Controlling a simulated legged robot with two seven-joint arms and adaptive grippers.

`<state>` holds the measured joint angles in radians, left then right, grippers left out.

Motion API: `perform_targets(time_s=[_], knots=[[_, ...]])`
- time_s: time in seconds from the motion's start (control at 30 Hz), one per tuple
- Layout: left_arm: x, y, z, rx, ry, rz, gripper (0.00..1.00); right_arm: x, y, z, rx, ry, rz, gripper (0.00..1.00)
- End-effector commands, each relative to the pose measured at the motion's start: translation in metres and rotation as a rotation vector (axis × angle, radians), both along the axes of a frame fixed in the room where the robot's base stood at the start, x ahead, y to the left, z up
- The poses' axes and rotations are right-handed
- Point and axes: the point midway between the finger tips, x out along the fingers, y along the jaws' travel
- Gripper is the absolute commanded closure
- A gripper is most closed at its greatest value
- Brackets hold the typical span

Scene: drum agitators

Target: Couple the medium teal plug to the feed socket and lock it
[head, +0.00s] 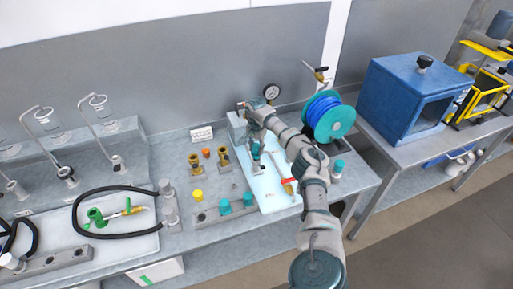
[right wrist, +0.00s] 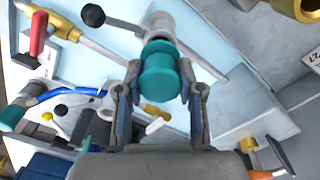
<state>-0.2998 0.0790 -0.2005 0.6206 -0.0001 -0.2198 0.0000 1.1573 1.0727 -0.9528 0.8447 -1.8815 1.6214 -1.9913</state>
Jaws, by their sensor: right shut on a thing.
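The teal plug (right wrist: 158,72) is between the two fingers of my right gripper (right wrist: 160,92), which is shut on it. In the head view the plug (head: 256,151) shows small above the pale blue board, and my right gripper (head: 256,143) is partly hidden by its own arm. A grey round fitting (right wrist: 164,27), likely the feed socket, lies in line with the plug's far end. The two meet or overlap in the wrist view; I cannot tell how deep the plug sits. A black ball knob (right wrist: 92,15) on a pale rod is beside the fitting. My left gripper is out of view.
A red-handled valve (head: 288,185) stands on the pale blue board (head: 282,205). A grey block (head: 237,126) is close beside my gripper. Teal caps (head: 224,207) sit on a front rack.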

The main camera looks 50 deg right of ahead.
Motion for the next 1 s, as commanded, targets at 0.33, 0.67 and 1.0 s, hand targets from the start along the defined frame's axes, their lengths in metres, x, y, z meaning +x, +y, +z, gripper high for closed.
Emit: perform_targets(time_s=[0.33, 0.67, 1.0], knots=[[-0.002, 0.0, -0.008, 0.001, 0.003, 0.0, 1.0, 0.0, 0.0, -0.016, 0.001, 0.001, 0.0, 0.98], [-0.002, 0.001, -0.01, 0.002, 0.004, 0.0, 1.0, 0.0, 0.0, -0.022, 0.0, 0.0, 0.0, 0.98], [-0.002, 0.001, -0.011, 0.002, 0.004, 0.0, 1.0, 0.0, 0.0, -0.023, 0.0, 0.0, 0.0, 0.98]])
